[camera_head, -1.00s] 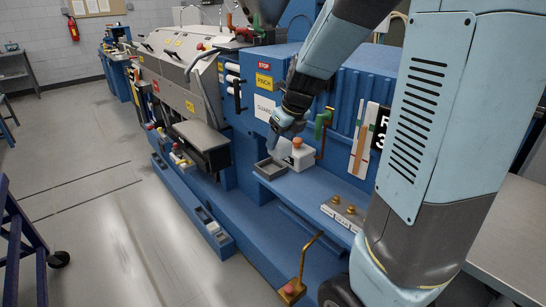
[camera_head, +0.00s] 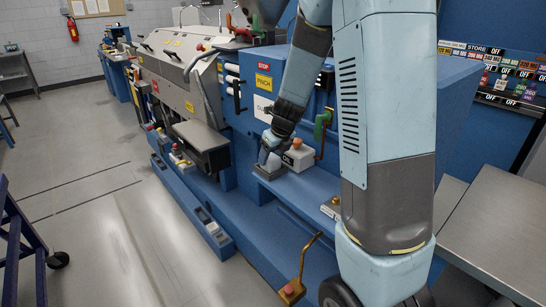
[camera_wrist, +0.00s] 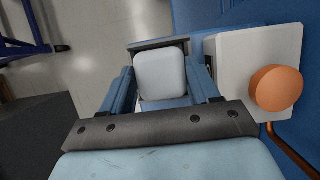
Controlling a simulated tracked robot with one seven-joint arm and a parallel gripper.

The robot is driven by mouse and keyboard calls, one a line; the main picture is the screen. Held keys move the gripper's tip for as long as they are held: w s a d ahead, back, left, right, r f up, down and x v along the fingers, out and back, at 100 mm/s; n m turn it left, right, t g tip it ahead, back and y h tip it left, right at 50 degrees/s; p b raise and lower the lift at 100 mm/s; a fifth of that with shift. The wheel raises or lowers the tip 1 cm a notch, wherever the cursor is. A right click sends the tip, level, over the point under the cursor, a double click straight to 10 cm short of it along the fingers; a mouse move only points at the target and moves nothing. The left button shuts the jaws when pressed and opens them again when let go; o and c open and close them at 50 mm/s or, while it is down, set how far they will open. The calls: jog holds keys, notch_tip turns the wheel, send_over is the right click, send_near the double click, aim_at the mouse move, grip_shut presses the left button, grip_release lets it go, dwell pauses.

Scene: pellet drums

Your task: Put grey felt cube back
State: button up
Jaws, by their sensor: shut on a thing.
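The grey felt cube (camera_wrist: 160,75) shows pale and rounded in the wrist view, between the two blue fingers of my gripper (camera_wrist: 162,66). My gripper is shut on it. In the head view my gripper (camera_head: 268,158) is low over the small grey tray (camera_head: 270,175) on the blue ledge, and the cube cannot be made out there. In the wrist view the tray's dark rim (camera_wrist: 158,43) shows just beyond the cube. Whether the cube touches the tray floor is hidden.
A white box with an orange knob (camera_head: 297,152) stands close right of the tray; the knob (camera_wrist: 276,88) is large in the wrist view. A green-handled lever (camera_head: 321,125) stands right of it. The blue machine wall rises behind. Open floor (camera_head: 100,220) lies left.

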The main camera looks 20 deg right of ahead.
jog(key=shift+f, duration=0.35)
jog(key=o, duration=1.1)
jog(key=shift+r, duration=0.1)
